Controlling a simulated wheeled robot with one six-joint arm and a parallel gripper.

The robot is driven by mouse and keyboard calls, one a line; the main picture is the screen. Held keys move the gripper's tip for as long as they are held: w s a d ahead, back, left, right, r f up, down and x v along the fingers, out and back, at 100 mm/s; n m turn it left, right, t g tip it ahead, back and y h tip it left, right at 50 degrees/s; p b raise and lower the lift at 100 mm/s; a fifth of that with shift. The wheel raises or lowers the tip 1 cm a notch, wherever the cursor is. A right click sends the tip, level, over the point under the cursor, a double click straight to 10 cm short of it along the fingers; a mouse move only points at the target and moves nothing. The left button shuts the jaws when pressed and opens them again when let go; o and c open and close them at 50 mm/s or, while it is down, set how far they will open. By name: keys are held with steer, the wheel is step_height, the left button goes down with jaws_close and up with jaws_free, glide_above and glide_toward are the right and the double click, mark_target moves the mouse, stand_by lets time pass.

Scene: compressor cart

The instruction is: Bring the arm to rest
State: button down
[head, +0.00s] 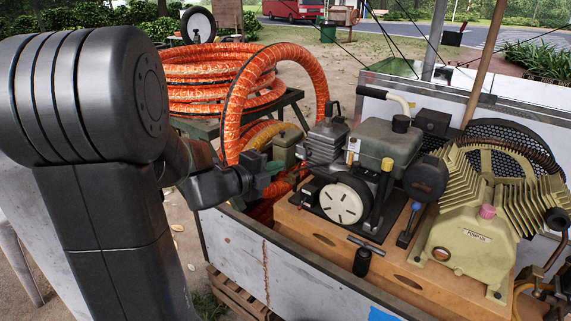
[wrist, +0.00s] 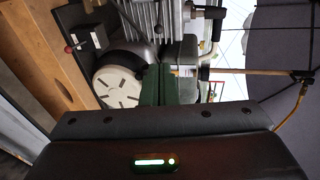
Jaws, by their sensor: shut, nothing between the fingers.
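My gripper (head: 262,178) is at the end of my dark arm, left of the engine and above the cart's near wall in the head view. Its fingers (wrist: 156,88) show in the wrist view as a dark green block, pressed together with nothing held. The engine (head: 350,170) with a white slotted disc (head: 342,203) stands on the cart's wooden deck, to the right of my gripper. The disc also shows in the wrist view (wrist: 118,86), behind the fingers. I cannot tell the exact gap between gripper and engine.
A tan compressor pump (head: 470,235) sits right of the engine. A black T-handled tool (head: 364,258) is at the deck's near edge. Orange ribbed hose (head: 290,70) coils on a stand behind my gripper. The cart's pale side wall (head: 235,250) lies below. Open ground is at left.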

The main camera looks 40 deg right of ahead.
steer(key=shift+v, duration=0.85)
steer(key=shift+d, duration=0.1)
